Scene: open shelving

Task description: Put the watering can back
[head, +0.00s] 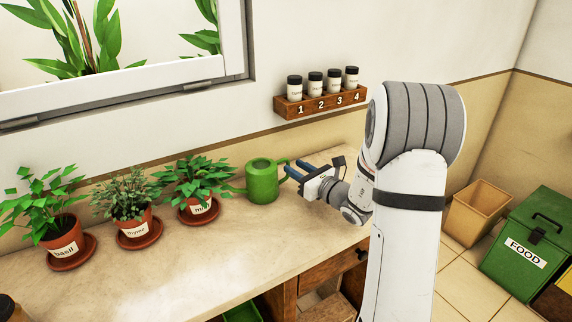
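The green watering can (262,184) stands upright on the countertop, to the right of the potted plants. Its handle is on the right side, facing my gripper, and its spout points left toward the mint pot. My gripper (288,168) is just right of the can, with its two blue fingers apart and pointing left at the handle. I see nothing held between the fingers. Whether a fingertip touches the handle cannot be told from this view.
Potted basil (61,236), thyme (134,220) and mint (198,207) stand in saucers along the counter (200,262). A numbered rack (320,101) with small jars is on the wall. A green FOOD bin (530,240) and a tan box (478,214) stand on the floor at right.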

